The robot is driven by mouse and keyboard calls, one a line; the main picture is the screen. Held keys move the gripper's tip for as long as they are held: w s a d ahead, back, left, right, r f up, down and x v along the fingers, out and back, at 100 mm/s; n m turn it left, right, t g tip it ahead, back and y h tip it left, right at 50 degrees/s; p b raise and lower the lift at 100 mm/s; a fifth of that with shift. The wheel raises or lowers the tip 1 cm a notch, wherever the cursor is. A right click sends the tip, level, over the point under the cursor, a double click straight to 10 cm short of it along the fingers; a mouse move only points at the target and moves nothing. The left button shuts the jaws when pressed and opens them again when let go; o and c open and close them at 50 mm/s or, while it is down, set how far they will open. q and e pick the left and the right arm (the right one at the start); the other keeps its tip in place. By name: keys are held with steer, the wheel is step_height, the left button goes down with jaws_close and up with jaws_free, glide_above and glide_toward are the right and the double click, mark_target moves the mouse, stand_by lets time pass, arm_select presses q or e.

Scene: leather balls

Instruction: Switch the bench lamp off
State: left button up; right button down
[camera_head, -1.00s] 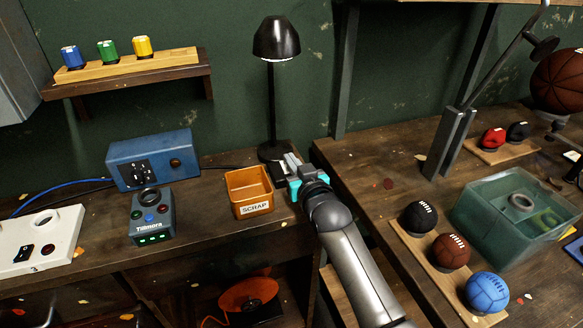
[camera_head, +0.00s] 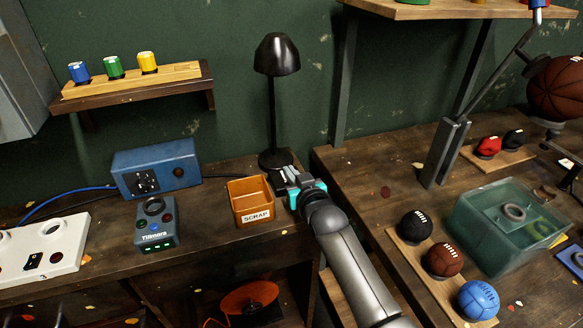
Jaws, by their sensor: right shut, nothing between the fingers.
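The black bench lamp (camera_head: 277,55) stands upright at the back of the left bench, its shade dark with no glow under it. Its round base (camera_head: 275,159) sits just behind my right gripper. My right gripper (camera_head: 284,176), grey and teal, is shut and empty, with its fingertips in front of the lamp base. I cannot tell whether the fingertips touch the lamp. No separate switch on the lamp is clear; the gripper hides part of the area in front of the base. My left gripper is not in view.
An orange scrap bin (camera_head: 250,200) stands close left of my right gripper. A blue power box (camera_head: 158,168) and a Tillmora device (camera_head: 156,224) stand further left. On the right bench are several balls and a teal tank (camera_head: 508,222).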

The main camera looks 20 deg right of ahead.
steer(key=shift+r+p, duration=0.4)
steer(key=r+p, duration=0.3)
steer(key=shift+w+r+p, duration=0.25)
steer(key=shift+r+p, duration=0.15)
steer(key=p+v, duration=0.2)
steer(key=v, duration=0.7)
steer(key=shift+s+r, duration=0.3)
steer(key=shift+r, duration=0.2)
